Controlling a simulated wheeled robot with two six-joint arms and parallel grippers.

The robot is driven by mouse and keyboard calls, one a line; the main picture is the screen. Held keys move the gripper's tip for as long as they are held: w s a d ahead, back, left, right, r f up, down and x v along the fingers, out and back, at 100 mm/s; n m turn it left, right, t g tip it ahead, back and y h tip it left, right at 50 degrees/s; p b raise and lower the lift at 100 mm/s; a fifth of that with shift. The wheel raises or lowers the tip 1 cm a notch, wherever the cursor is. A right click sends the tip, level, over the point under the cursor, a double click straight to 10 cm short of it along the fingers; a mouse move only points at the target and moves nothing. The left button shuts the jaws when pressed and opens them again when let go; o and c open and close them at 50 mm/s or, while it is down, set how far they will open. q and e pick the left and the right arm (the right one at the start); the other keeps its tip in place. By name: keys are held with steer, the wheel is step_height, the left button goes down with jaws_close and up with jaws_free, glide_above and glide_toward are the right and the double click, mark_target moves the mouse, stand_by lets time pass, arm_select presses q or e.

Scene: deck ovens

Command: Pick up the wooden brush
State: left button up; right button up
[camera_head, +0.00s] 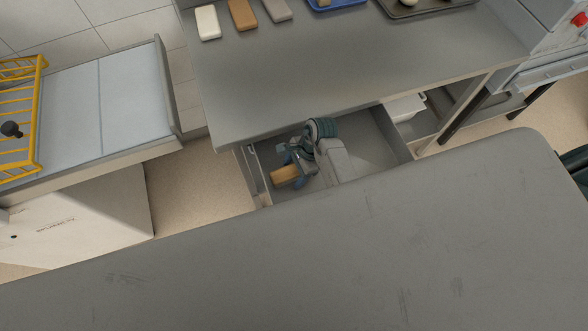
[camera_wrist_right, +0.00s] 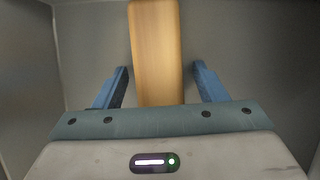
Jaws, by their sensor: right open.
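The wooden brush (camera_head: 287,175) lies in an open drawer (camera_head: 375,140) under the grey worktop. Only its plain light-wood top shows, and no bristles are visible. In the right wrist view the brush (camera_wrist_right: 155,50) runs up the middle of the picture. My right gripper (camera_head: 290,162) is inside the drawer at the brush. Its blue fingers (camera_wrist_right: 162,82) are open, one on each side of the wood, with a gap on both sides. My left gripper is not in view.
The worktop (camera_head: 330,65) holds several blocks (camera_head: 243,15), a blue tray (camera_head: 335,3) and a dark tray (camera_head: 425,8) at the back. The drawer walls stand close around my right gripper. A yellow rack (camera_head: 38,120) is at the left. A white container (camera_head: 405,108) sits beyond the drawer.

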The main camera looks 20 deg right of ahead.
mark_target(291, 170)
steer(key=c, duration=1.1)
steer(key=shift+c, duration=0.2)
steer(key=shift+r, duration=0.3)
step_height(291, 170, up, 3)
steer(key=shift+f, duration=0.1)
step_height(291, 170, up, 6)
steer(key=p, duration=0.4)
steer(key=shift+f+p, duration=0.15)
steer(key=shift+p, duration=0.2)
steer(key=shift+r+p, duration=0.5)
steer(key=shift+r, duration=0.05)
